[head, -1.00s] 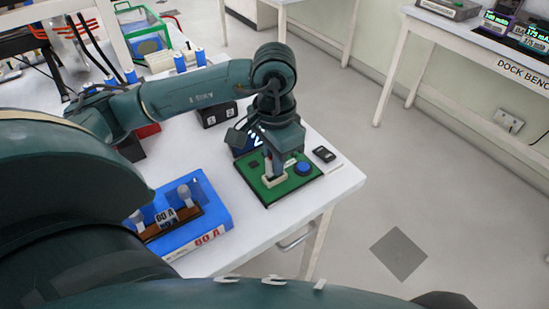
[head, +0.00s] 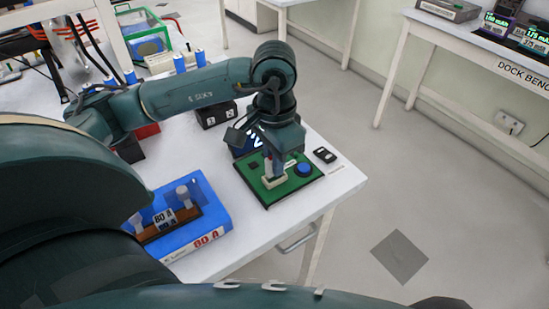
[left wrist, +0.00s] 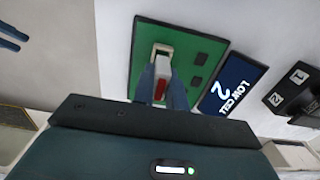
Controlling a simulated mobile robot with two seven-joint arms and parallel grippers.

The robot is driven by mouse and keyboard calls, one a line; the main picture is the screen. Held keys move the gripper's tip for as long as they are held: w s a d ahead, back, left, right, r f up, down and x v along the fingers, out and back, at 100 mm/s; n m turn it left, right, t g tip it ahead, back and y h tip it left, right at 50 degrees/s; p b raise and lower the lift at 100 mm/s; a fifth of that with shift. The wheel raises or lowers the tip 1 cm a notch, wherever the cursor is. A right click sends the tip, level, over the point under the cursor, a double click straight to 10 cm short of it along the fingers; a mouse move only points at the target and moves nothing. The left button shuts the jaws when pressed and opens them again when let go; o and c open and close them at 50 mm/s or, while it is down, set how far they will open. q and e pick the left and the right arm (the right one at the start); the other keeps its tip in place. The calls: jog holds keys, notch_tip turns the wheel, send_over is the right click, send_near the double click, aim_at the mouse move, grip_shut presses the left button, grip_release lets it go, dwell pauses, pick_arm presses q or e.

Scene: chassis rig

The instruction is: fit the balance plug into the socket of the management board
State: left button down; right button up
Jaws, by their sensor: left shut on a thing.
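The management board is a green plate (head: 295,187) near the table's right corner, with a cream socket (head: 274,183) on it. My left gripper (head: 273,170) points down over the socket. In the left wrist view the board (left wrist: 198,58) lies beyond the fingers, and the socket (left wrist: 162,49) is just past their tips. The left gripper (left wrist: 160,80) is shut on the balance plug (left wrist: 161,88), a small pale piece with red between the blue fingers. The plug's front end is at the socket; I cannot tell how deep it sits. My right gripper is not in view.
A small black device (head: 325,155) lies to the right. A blue fuse box (head: 207,222) sits at the left front, and a black numbered block (head: 215,115) behind.

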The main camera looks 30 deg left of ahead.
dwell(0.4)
pick_arm(q)
jog(key=shift+b, duration=0.45)
jog(key=shift+f, duration=0.15)
jog(key=shift+f+b, duration=0.9)
jog(key=shift+b, duration=0.2)
jog(key=shift+r, duration=0.15)
jog(key=shift+r, duration=0.6)
dwell(0.3)
